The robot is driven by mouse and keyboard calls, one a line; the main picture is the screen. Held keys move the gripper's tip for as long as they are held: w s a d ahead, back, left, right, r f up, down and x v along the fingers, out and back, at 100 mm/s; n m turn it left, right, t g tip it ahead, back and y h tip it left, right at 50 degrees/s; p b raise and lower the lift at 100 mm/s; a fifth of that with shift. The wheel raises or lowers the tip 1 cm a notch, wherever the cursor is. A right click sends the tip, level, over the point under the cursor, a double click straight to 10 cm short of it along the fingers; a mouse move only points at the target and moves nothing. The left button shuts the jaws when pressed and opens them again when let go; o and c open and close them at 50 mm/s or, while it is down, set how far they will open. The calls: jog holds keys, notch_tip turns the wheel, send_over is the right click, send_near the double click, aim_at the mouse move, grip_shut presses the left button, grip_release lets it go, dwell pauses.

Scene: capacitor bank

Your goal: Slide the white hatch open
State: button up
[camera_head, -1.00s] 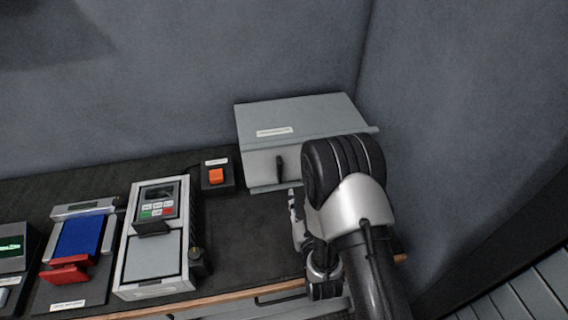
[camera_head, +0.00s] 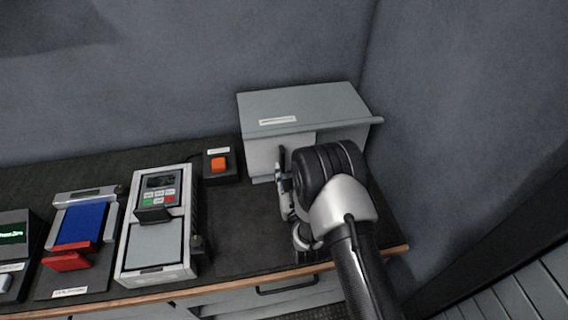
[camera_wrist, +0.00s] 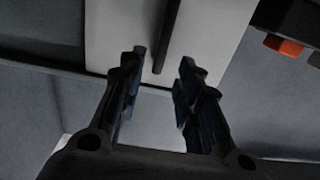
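The white hatch is a pale panel (camera_head: 264,155) on the front of the grey box (camera_head: 305,104) at the back right of the bench. In the wrist view the hatch (camera_wrist: 122,40) fills the upper middle and carries a dark upright bar handle (camera_wrist: 168,32). My gripper (camera_wrist: 163,60) is open, with its two fingertips apart on either side of the handle's near end. No contact with the handle is visible. In the head view my gripper (camera_head: 282,172) is at the hatch front, and my wrist covers the right part of the box front.
An orange button (camera_head: 218,164) on a black base stands left of the box; it also shows in the wrist view (camera_wrist: 283,45). Further left are a keypad device (camera_head: 160,225) and a blue-and-red device (camera_head: 80,225). A wall closes off the right side. Bare bench lies before the box.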

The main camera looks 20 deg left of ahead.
aim_at(283, 158)
jog(key=x, duration=0.5)
jog(key=shift+s+b, duration=0.1)
jog(key=shift+b, duration=0.25)
grip_shut()
dwell(0.4)
